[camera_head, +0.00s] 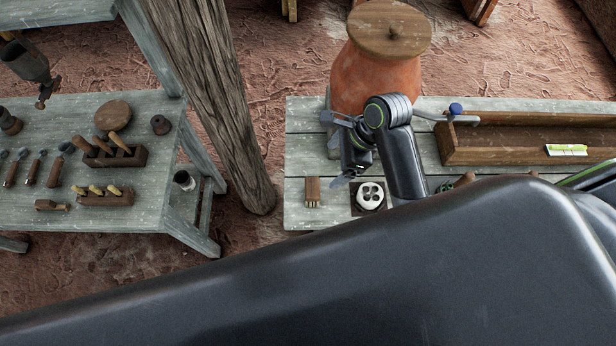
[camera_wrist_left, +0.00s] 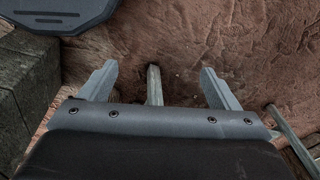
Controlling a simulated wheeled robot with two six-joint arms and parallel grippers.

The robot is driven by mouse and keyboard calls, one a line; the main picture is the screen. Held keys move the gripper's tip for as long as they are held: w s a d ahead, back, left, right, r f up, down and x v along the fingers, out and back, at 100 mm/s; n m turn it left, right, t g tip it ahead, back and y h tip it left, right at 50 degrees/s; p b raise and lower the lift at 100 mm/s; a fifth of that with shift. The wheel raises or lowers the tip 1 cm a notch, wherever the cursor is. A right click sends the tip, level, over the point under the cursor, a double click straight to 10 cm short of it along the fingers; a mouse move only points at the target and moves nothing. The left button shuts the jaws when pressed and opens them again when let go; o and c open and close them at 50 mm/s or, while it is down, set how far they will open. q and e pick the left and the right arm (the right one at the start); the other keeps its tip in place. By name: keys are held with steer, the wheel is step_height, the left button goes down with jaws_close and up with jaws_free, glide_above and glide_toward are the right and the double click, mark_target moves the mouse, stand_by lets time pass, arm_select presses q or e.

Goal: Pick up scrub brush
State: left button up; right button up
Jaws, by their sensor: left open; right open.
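The scrub brush (camera_head: 313,191), a small wooden block with pale bristles at its lower end, lies near the front left of the right-hand grey table (camera_head: 298,215). My right gripper (camera_head: 335,150) is open and empty above that table, just up and right of the brush and apart from it. Its fingers are spread, one toward the clay jar and one near the brush. My left gripper (camera_wrist_left: 160,86) shows in the left wrist view, open and empty over reddish ground. The brush is not in that view.
A clay jar (camera_head: 375,78) with a wooden lid stands behind the right gripper. A white round piece with holes (camera_head: 370,195) is right of the brush. A long wooden tray (camera_head: 510,155) lies at right. A thick wooden post (camera_head: 225,110) separates this table from the left tool table (camera_head: 60,110).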

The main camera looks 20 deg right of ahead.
glide_toward(313, 187)
steer(key=x, duration=0.2)
steer(key=p+x, duration=0.1)
steer(key=x, duration=0.2)
steer(key=shift+s+a+f, duration=0.1)
steer(key=shift+f, duration=0.05)
steer(key=shift+a+f, duration=0.2)
steer(key=shift+f, duration=0.6)
steer(key=shift+a+f, duration=0.25)
steer(key=shift+f, duration=0.1)
steer(key=x, duration=0.1)
steer(key=p+x, duration=0.1)
steer(key=x, duration=0.1)
steer(key=shift+w+f, duration=0.3)
arm_select(q)
steer(key=shift+s+a+r+p, duration=0.1)
steer(key=shift+s+r+p, duration=0.05)
steer(key=shift+s+r, duration=0.65)
steer(key=shift+s+a+r+p, duration=0.15)
steer(key=shift+s+r, duration=0.35)
steer(key=shift+s, duration=0.55)
arm_select(e)
steer(key=shift+a+f, duration=0.2)
steer(key=shift+f, duration=0.25)
arm_select(q)
steer(key=shift+d, duration=0.1)
steer(key=shift+w, duration=0.1)
arm_select(e)
steer(key=c, duration=1.1)
